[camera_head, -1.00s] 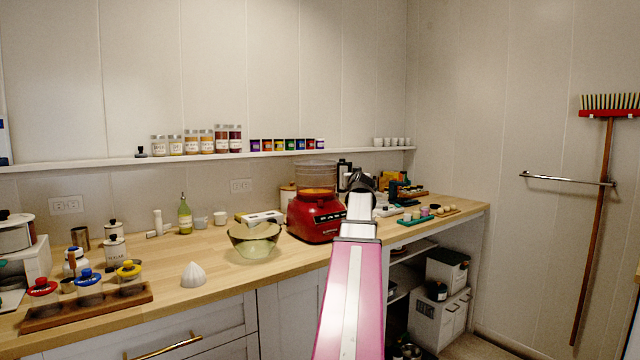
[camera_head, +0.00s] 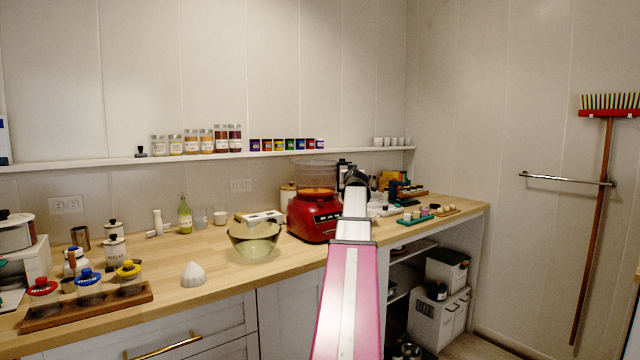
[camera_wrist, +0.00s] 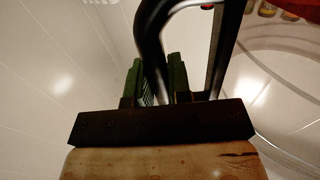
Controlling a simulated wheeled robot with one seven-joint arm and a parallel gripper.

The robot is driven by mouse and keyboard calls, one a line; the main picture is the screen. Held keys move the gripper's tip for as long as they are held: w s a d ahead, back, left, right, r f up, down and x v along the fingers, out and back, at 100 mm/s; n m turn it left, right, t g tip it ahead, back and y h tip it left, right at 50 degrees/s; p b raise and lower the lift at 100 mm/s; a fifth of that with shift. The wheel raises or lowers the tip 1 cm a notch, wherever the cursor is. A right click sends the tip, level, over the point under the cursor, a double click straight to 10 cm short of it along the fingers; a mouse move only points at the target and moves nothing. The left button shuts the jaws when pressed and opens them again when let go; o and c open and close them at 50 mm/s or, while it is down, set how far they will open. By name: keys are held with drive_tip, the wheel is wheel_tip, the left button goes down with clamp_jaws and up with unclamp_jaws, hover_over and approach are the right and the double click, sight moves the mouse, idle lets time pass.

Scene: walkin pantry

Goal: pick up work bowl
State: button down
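The work bowl (camera_head: 313,174) is a clear, round bowl seated on the red food processor base (camera_head: 317,217) on the counter. My gripper (camera_head: 352,182) is just right of the bowl, with its fingertips hidden behind my arm in the head view. In the wrist view my gripper's two green fingers (camera_wrist: 160,82) lie on either side of a dark curved handle (camera_wrist: 150,35). I cannot tell whether they press on it. The bowl's clear round wall and rim (camera_wrist: 285,50) fill the right of the wrist view.
A clear glass bowl (camera_head: 255,241) stands left of the base, near a white juicer-like cone (camera_head: 194,274). Several small items crowd the counter behind and right of my arm. A narrow shelf (camera_head: 75,164) with jars runs along the back wall.

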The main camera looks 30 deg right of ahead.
drive_tip(key=shift+r, duration=0.25)
idle(0.3)
